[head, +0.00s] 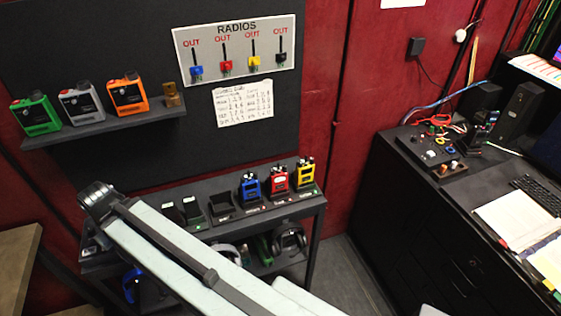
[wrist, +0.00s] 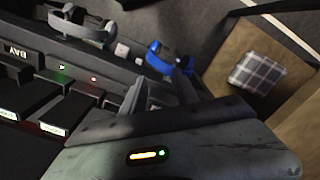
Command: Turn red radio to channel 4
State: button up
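The red radio (head: 279,180) stands upright in the charger row on the shelf top in the head view, between a blue radio (head: 250,187) and a yellow radio (head: 305,175). Its channel knob is too small to read. I do not make out the red radio in the wrist view. My gripper (wrist: 150,93) shows in the wrist view as dark grey parts beside the charger row. Its fingertips are unclear, so I cannot tell whether it is open or shut. In the head view my arm crosses in front of the shelf's left part, apart from the red radio.
Empty charger slots (head: 221,206) lie left of the radios. Headphones (head: 289,240) sit on the lower shelf; blue headphones (wrist: 170,58) show in the wrist view. A wall shelf (head: 105,124) holds green, grey and orange radios. A black desk (head: 400,190) stands right. A box (wrist: 240,85) shows in the wrist view.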

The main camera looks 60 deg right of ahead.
jog(key=w+d+r+m+p, duration=0.1)
jog(key=d+r+m+p, duration=0.15)
jog(key=r+p, duration=0.45)
jog(key=w+d+r+m+p, duration=0.1)
jog(key=d+r+p, duration=0.3)
jog(key=r+p, duration=0.3)
jog(key=m, duration=2.2)
send_over(285, 166)
jog(key=shift+s+d+r, duration=0.1)
jog(key=shift+s+r, duration=0.05)
jog(key=shift+r, duration=0.05)
notch_tip(285, 166, down, 8)
jog(key=b, duration=0.8)
jog(key=shift+r, duration=0.1)
